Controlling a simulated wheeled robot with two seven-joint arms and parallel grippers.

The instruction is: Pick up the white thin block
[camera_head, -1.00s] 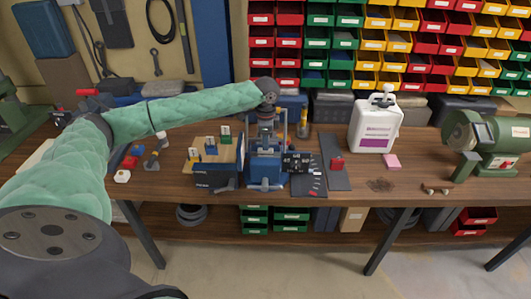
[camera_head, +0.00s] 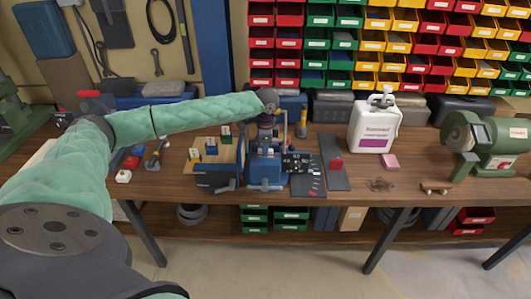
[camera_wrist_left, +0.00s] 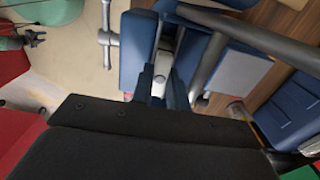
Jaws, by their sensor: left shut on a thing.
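My left gripper (camera_head: 267,143) is down at the blue vise (camera_head: 266,170) on the workbench, with its arm coming in from the left. In the left wrist view the two dark fingers (camera_wrist_left: 162,88) are shut on a small pale piece, the white thin block (camera_wrist_left: 160,74). Only a little of the block shows between the fingers. The blue vise body (camera_wrist_left: 138,45) lies just beyond the fingertips in that view. In the head view the block is too small or hidden to make out. My right gripper is not in view.
A white canister (camera_head: 375,126) and a green grinder (camera_head: 487,140) stand farther right. The bench front there is mostly clear.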

